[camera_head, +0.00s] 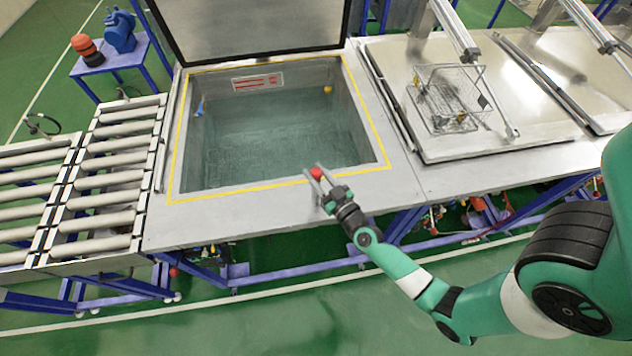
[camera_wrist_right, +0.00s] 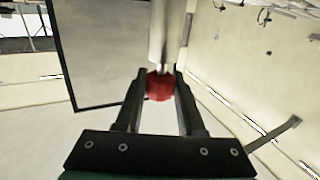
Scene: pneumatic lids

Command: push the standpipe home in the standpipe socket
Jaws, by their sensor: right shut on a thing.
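My right gripper (camera_head: 318,178) is at the near rim of the open tank, right of its middle. Its fingers are shut on a round red piece, perhaps the top of the standpipe (camera_head: 317,173). In the right wrist view the red piece (camera_wrist_right: 160,86) sits between the fingertips of the right gripper (camera_wrist_right: 160,90). A pale grey cylinder (camera_wrist_right: 160,35) rises above it in that picture; I cannot tell whether the two are joined. I cannot make out the standpipe socket in either view. My left gripper is not in view.
The tank (camera_head: 180,150) has a yellow-edged rim and holds greenish water. Its raised lid (camera_head: 255,25) stands at the back. A wire basket (camera_head: 445,97) rests on the closed lid (camera_head: 540,135) to the right. Roller conveyors (camera_head: 105,195) lie left.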

